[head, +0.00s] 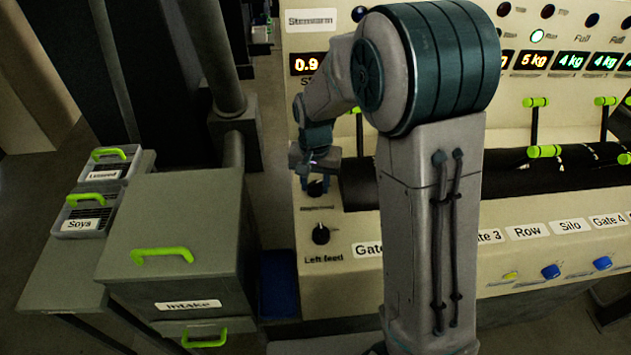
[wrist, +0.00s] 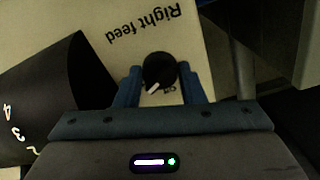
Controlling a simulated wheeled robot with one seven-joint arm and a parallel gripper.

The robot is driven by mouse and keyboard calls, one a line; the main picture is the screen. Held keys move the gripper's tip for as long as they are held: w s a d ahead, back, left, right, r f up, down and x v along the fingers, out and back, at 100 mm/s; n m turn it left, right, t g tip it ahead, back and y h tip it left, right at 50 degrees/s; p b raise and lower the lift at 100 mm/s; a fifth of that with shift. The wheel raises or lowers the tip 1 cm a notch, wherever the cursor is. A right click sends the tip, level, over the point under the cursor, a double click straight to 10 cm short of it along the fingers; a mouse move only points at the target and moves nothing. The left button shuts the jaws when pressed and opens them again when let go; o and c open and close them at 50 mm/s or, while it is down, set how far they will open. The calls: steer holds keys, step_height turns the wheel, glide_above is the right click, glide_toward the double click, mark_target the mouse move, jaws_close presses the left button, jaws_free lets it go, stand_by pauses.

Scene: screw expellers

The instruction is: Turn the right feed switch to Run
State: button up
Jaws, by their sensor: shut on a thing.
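The right feed switch is a round black knob with a white pointer mark (wrist: 158,68), beside the upside-down label "Right feed" (wrist: 143,22) in the wrist view. Its pointer slants to the lower left there. A small partly covered word sits by the knob's lower edge; I cannot read it surely. My gripper (wrist: 160,88) has one finger on each side of the knob and is shut on it. In the head view my gripper (head: 316,172) is at the panel's left end, over the right feed switch (head: 317,188), which is partly hidden.
The left feed switch (head: 321,234) is just below on the same cream panel. A dark cylinder (wrist: 42,95) with numbers lies beside my gripper in the wrist view. The grey intake box (head: 180,230) stands to the left. Levers with green handles (head: 545,151) are at right.

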mark_target(315, 183)
steer(key=o, duration=1)
step_height(315, 183, up, 14)
steer(key=shift+f, duration=0.1)
steer(key=s+d+n+t, duration=0.1)
steer(key=s+d, duration=0.2)
steer(key=s, duration=0.3)
steer(key=s+d+f+n+t, duration=0.1)
steer(key=s+d, duration=0.2)
steer(key=s, duration=0.4)
steer(key=s+d+n+t, duration=0.1)
steer(key=s+d, duration=0.2)
steer(key=s, duration=0.4)
steer(key=shift+d+f, duration=0.35)
